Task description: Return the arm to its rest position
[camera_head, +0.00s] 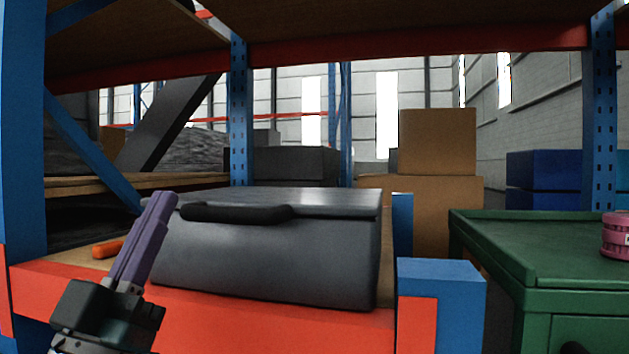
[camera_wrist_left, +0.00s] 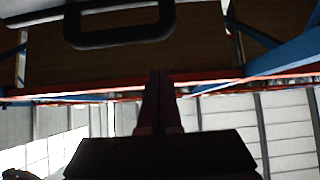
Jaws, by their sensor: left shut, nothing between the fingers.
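My left gripper (camera_head: 160,205) has purple fingers and points up in front of the shelf in the head view. Its fingers are together with nothing between them. Behind and to its right, a dark grey case (camera_head: 265,255) with a black handle (camera_head: 236,213) sits on the shelf board. In the left wrist view, the shut fingers (camera_wrist_left: 160,85) point toward the underside of a brown board (camera_wrist_left: 125,60). A dark handle-like loop (camera_wrist_left: 120,38) crosses the top of that view. My right gripper is not in view.
An orange beam (camera_head: 270,318) and blue uprights (camera_head: 22,150) frame the shelf, with another board overhead. An orange object (camera_head: 107,249) lies left of the gripper. A green cabinet (camera_head: 540,265) with a pink item (camera_head: 615,235) stands at right. Cardboard boxes (camera_head: 437,142) stand behind.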

